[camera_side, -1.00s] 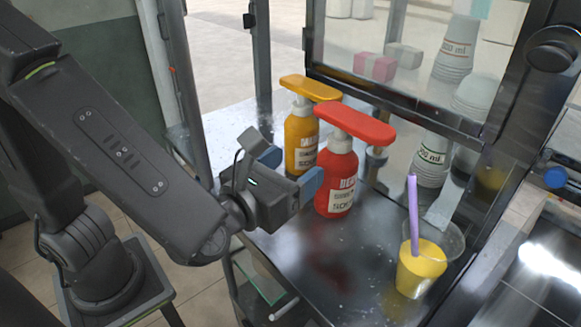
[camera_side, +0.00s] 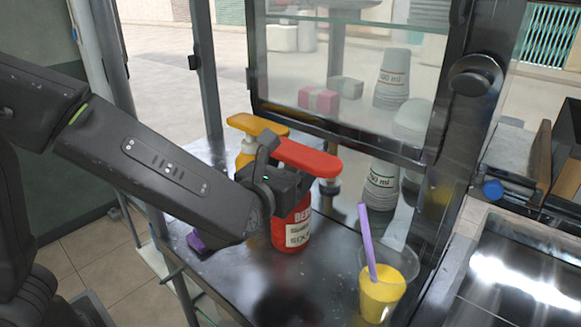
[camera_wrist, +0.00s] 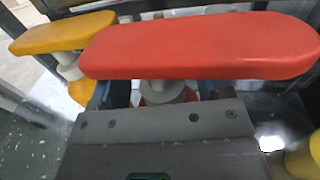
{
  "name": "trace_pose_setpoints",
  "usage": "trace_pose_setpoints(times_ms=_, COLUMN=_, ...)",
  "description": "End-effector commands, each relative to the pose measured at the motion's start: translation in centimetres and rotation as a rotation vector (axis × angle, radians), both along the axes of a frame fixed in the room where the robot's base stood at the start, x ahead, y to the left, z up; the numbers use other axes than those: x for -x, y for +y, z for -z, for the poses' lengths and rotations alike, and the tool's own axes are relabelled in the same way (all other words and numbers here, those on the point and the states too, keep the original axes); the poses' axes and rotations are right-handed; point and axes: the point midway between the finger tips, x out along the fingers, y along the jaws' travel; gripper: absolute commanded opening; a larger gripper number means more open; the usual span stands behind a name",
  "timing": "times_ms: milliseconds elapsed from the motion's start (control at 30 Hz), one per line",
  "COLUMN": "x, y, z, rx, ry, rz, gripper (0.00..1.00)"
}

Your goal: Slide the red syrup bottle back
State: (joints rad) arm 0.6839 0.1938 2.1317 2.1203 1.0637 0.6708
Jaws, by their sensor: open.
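The red syrup bottle (camera_side: 292,232) stands upright on the dark metal counter, its wide red pump top (camera_side: 308,158) pointing right. My gripper (camera_side: 290,185) is at the bottle's neck, just under the pump top. In the wrist view the red pump top (camera_wrist: 200,45) spans the picture above my open jaws. The bottle's white neck (camera_wrist: 162,92) shows between the blue-tipped fingers; whether they touch it I cannot tell. The fingertips are mostly hidden in both views.
A yellow bottle (camera_side: 243,150) stands close behind, partly hidden by my arm. A cup of yellow drink (camera_side: 380,295) with a purple straw (camera_side: 367,242) stands at the front right. Stacked cups (camera_side: 381,187) and a glass panel (camera_side: 340,75) are behind. A purple item (camera_side: 197,242) lies at left.

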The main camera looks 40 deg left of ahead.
Motion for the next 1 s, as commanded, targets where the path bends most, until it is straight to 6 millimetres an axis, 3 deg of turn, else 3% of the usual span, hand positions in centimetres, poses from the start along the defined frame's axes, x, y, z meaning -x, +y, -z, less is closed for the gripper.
trace_pose_setpoints(times_ms=400, x=-0.69, y=0.14, z=-0.01, rx=0.001, ry=0.0, rz=-0.001, gripper=0.72)
trace_pose_setpoints(times_ms=1000, x=-0.66, y=0.13, z=0.0, rx=0.0, ry=0.0, rz=0.0, gripper=0.15)
